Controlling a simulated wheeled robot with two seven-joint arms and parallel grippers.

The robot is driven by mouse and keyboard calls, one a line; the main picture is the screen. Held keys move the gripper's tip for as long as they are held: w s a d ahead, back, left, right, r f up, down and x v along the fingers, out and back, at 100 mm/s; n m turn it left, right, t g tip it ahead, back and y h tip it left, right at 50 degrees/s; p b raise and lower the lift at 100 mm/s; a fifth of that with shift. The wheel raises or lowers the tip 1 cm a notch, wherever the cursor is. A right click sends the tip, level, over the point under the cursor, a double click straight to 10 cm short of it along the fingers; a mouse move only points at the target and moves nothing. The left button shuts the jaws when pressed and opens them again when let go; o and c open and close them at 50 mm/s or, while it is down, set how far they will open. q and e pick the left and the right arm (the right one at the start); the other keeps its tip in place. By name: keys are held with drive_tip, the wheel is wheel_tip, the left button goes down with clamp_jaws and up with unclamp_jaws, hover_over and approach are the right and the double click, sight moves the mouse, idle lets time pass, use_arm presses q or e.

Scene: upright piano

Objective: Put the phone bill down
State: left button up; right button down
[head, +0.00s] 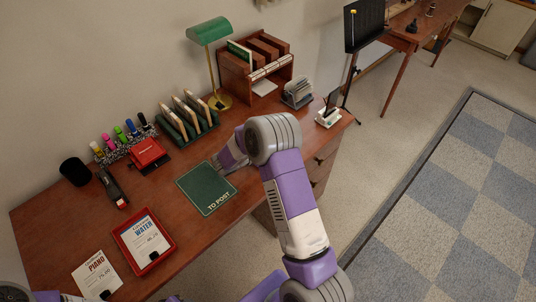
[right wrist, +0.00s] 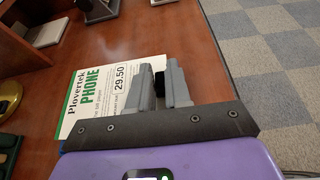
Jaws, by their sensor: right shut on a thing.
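The phone bill (right wrist: 97,95), a white sheet with a green band reading PHONE and 29.50, shows in the right wrist view over the brown desktop. My right gripper (right wrist: 162,88) is shut on the black clip at the bill's edge. I cannot tell whether the sheet touches the wood. My left gripper is not in view.
The water bill (head: 146,238) lies in a red tray (head: 122,254), with the piano bill (head: 97,274) on the desk beside it. A green letter rack (head: 187,125), a red punch (head: 148,155), a lamp (head: 208,32) and a wooden organiser (head: 232,75) stand behind. The mat's visible surface is bare.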

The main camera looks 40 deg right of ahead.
wheel_tip(320, 180, down, 4)
drive_tip(key=shift+f+b, duration=0.15)
drive_tip(key=shift+b, duration=0.45)
